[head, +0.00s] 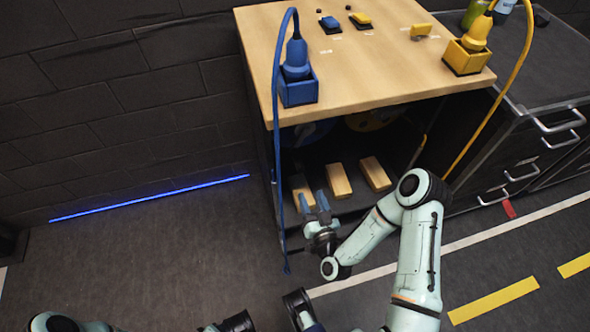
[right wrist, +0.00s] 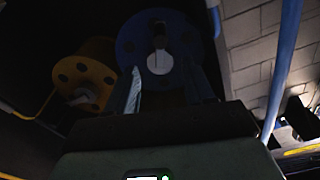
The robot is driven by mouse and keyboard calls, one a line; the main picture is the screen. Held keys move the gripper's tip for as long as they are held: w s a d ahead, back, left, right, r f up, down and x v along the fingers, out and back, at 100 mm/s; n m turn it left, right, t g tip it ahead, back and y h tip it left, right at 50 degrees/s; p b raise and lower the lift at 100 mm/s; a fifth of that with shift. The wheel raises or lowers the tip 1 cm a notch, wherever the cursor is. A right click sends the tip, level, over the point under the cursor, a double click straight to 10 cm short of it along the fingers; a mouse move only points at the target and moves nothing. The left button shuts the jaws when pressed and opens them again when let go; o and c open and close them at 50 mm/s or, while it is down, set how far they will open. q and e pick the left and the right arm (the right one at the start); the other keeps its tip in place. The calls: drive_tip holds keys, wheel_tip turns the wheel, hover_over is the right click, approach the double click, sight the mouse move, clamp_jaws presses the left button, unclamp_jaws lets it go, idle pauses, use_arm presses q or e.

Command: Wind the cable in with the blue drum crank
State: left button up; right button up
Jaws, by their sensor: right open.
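The blue drum (right wrist: 130,45) is in the shade under the tabletop; in the right wrist view it faces me, with a pale hub (right wrist: 160,63) in its middle. A small pale piece shows just above the hub; I cannot tell if it is the crank handle. In the head view the tabletop mostly hides the drum. The blue cable (head: 276,130) runs from the blue plug down past the table's left front corner to the floor. My right gripper (head: 314,200) is open and empty, in front of the lower shelf, pointing toward the blue drum.
A yellow drum (right wrist: 85,72) stands left of the blue one in the right wrist view. Several wooden blocks (head: 338,181) lie on the lower shelf. A blue socket box (head: 298,91) and a yellow one (head: 464,58) stand on the tabletop (head: 370,80). Floor at left is clear.

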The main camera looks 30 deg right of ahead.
sight(299, 165)
use_arm(q)
drive_tip(key=shift+t+y, duration=0.3)
drive_tip(key=shift+t, duration=0.3)
drive_tip(key=w, duration=0.1)
drive_tip(key=w+a+f+b, duration=0.1)
drive_tip(key=w+f+b, duration=0.1)
drive_tip(key=shift+w+a+f, duration=0.15)
drive_tip(key=shift+w+a, duration=0.1)
drive_tip(key=shift+a, duration=0.15)
use_arm(e)
drive_tip(key=x, duration=1.3)
drive_tip(key=shift+w, duration=0.25)
clamp_jaws()
